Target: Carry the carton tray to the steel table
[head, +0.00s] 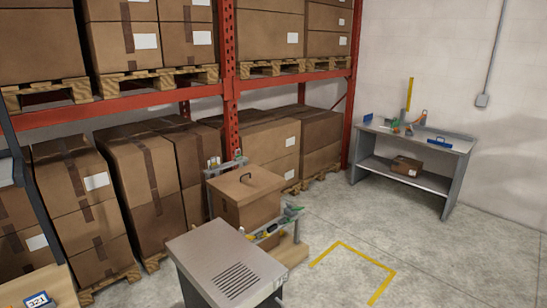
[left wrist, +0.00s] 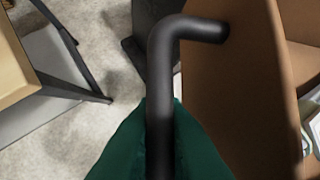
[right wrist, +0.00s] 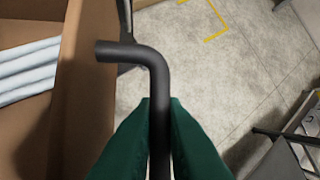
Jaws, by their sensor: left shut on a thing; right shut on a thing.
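The carton tray is an open brown box with a bent black handle on each side. In the left wrist view its brown wall (left wrist: 235,90) stands at the right, and my left gripper (left wrist: 160,115) is shut on the black handle (left wrist: 160,65). In the right wrist view its wall (right wrist: 88,90) is at the left, with white rolls (right wrist: 28,70) inside, and my right gripper (right wrist: 160,115) is shut on the other handle (right wrist: 145,55). Neither gripper nor the tray is clear in the head view. The grey steel table (head: 455,145) stands at the back right by the wall.
Tools, a blue-handled item (head: 440,142) and a lower-shelf carton (head: 406,166) occupy the table. A carton with a top handle (head: 245,195) stands mid-view, behind a grey slotted cabinet (head: 210,248). A red rack (head: 229,80) lines the left. Floor around the yellow marking (head: 340,243) is clear.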

